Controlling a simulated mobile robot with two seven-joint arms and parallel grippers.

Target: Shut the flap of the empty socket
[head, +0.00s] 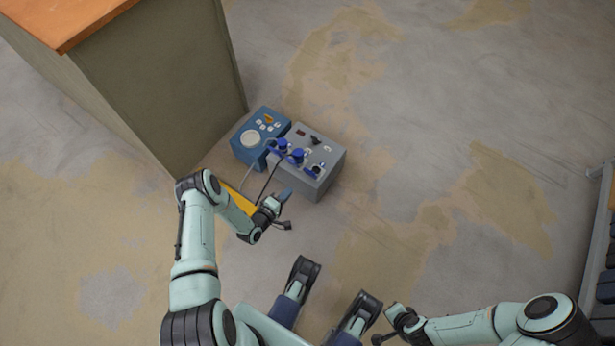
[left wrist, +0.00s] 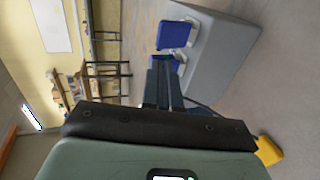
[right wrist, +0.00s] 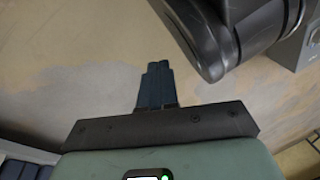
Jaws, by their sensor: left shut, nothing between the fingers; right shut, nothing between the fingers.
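In the left wrist view a blue flap (left wrist: 173,34) sticks out from the grey box (left wrist: 215,60). My left gripper (head: 285,194) is shut and empty just in front of the box; its fingertips (left wrist: 165,68) overlap a second blue part. My right gripper (right wrist: 157,85) is shut and empty, away from the box.
The blue box (head: 243,151) with a round pale dial is left of the grey box. A cabinet with an orange top (head: 85,15) stands behind it at left. A yellow thing (head: 236,198) is partly hidden by my left arm.

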